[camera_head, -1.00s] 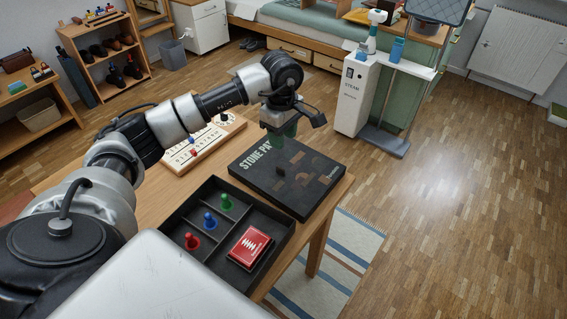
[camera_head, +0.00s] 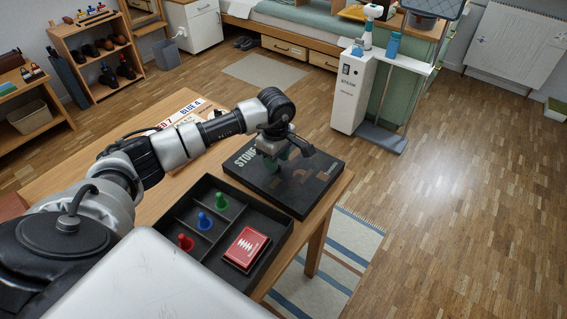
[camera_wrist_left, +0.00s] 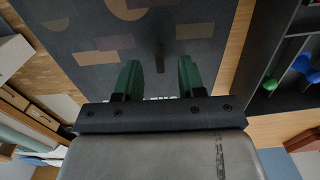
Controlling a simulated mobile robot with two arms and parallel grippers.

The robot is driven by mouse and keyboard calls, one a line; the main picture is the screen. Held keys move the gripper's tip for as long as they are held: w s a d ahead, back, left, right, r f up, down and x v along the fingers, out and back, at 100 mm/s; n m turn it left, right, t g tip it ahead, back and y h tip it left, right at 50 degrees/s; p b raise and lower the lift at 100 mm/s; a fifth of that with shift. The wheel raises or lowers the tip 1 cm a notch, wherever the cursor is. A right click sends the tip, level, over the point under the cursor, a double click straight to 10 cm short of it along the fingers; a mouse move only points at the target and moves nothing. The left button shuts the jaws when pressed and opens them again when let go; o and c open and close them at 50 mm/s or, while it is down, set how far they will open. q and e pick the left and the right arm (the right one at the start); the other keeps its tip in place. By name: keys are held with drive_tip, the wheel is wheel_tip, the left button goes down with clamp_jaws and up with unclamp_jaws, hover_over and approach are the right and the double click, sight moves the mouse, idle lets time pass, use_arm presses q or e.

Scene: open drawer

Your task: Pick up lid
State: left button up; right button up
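The lid (camera_head: 309,190) is a dark, flat rectangular box lid with "STONE" lettering and brown patches. It lies on the wooden table in the head view. In the left wrist view the lid (camera_wrist_left: 85,35) fills much of the upper left, and a small upright dark knob (camera_wrist_left: 160,56) stands on it. My left gripper (camera_head: 284,152) is over the lid. In the left wrist view its green fingers (camera_wrist_left: 159,80) are apart with nothing between them, and the knob shows just beyond their tips. In the head view the gripper hides the knob. My right gripper is not in view.
A black compartment tray (camera_head: 190,268) with red, blue and green pawns and a red card box (camera_head: 246,248) lies beside the lid. A lettered board (camera_head: 187,106) is partly hidden behind my arm. The table (camera_head: 95,165) ends close to the lid's right side.

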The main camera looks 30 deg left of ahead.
use_arm(q)
drive_tip(key=shift+f, duration=0.95)
clamp_jaws()
drive_tip(key=shift+r, duration=0.15)
